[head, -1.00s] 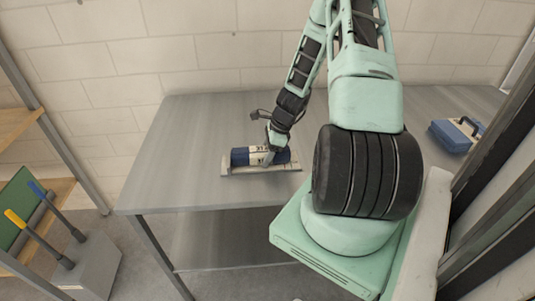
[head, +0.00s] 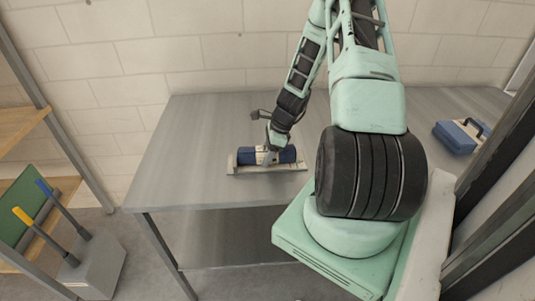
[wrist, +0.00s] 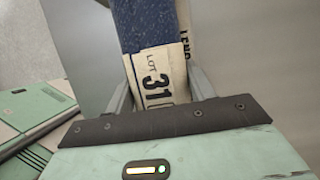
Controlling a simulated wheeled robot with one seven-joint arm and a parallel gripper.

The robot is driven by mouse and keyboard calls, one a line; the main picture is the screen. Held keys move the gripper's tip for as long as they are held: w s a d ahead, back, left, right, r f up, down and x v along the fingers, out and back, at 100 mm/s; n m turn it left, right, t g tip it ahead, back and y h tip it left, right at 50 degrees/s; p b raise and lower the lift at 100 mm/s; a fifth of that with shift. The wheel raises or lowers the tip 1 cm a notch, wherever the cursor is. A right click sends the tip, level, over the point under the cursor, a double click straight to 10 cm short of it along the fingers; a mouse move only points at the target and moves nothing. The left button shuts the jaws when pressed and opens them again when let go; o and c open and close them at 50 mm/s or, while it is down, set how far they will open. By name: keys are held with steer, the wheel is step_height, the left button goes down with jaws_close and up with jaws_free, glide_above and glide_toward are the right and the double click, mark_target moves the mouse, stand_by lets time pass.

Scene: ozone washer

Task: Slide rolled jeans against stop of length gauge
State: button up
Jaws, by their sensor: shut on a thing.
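The rolled jeans (head: 283,155) are a dark blue roll with a cream band, lying along the pale length gauge (head: 266,170) on the grey table. In the wrist view the roll (wrist: 144,25) shows blue speckled cloth and a cream label reading "LOT 31". My gripper (head: 268,157) is shut across the roll near its band, and its fingers flank the roll in the wrist view (wrist: 160,90). A pale strip of the gauge with printed letters shows right of the roll (wrist: 184,22). A raised end (head: 232,163) stands at the gauge's left; I cannot tell if the roll touches it.
The grey table (head: 190,150) is clear around the gauge. A blue case (head: 458,136) lies at the right of the table. A grey box with blue and yellow handled tools (head: 95,265) stands on the floor at left, beside wooden shelves (head: 22,133).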

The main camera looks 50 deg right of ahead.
steer(key=shift+w+a, duration=0.5)
steer(key=shift+a, duration=0.2)
steer(key=o, duration=1.3)
steer(key=shift+w, duration=0.1)
steer(key=shift+d, duration=0.1)
steer(key=shift+s+d+r, duration=0.25)
steer(key=shift+d+r, duration=0.05)
steer(key=shift+r, duration=0.1)
steer(key=b+v, duration=0.2)
steer(key=v, duration=1.4)
steer(key=shift+r+b, duration=0.25)
steer(key=shift+b, duration=0.1)
